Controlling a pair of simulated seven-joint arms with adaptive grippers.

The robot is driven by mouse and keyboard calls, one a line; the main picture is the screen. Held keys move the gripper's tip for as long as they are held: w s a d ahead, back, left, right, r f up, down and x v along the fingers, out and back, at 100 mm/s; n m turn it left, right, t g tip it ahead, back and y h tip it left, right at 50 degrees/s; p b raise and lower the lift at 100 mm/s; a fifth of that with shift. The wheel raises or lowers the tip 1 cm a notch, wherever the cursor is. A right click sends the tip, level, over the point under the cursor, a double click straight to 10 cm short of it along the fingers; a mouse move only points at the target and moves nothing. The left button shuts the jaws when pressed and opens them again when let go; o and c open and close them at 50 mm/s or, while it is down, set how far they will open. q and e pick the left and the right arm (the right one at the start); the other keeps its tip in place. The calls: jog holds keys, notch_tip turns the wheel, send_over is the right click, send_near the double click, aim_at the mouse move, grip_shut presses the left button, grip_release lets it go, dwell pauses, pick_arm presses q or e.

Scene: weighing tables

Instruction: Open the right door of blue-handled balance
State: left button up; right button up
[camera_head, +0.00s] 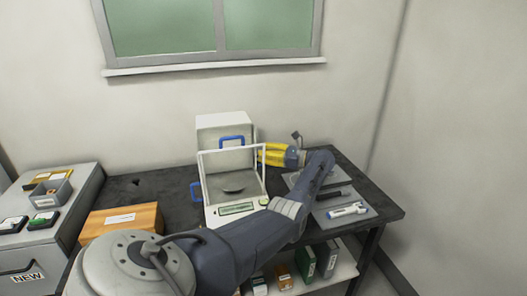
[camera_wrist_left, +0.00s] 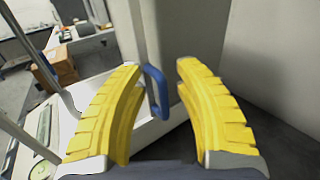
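The blue-handled balance (camera_head: 212,215) stands on the dark table, a white base with a glass draft shield and a pan inside. Blue handles show on its top (camera_head: 232,139) and left side (camera_head: 196,191). My left gripper (camera_head: 262,154) reaches around to the balance's right side, with its yellow fingers pointing left. In the left wrist view, my left gripper (camera_wrist_left: 158,66) is open, and a blue handle (camera_wrist_left: 157,92) on the balance's side lies between the fingers, nearer the left one. In the head view that handle is hidden. My right gripper is not in view.
A white box-like housing (camera_head: 222,124) rises at the balance's back. A grey mat (camera_head: 352,221) with dark and white tools lies right of it. An orange-brown box (camera_head: 145,215) stands left. A wall is close on the right.

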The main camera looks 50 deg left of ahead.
pick_arm(q)
jog(key=v, duration=0.7)
jog(key=shift+d, duration=0.15)
jog(key=shift+w, duration=0.1)
dwell(0.3)
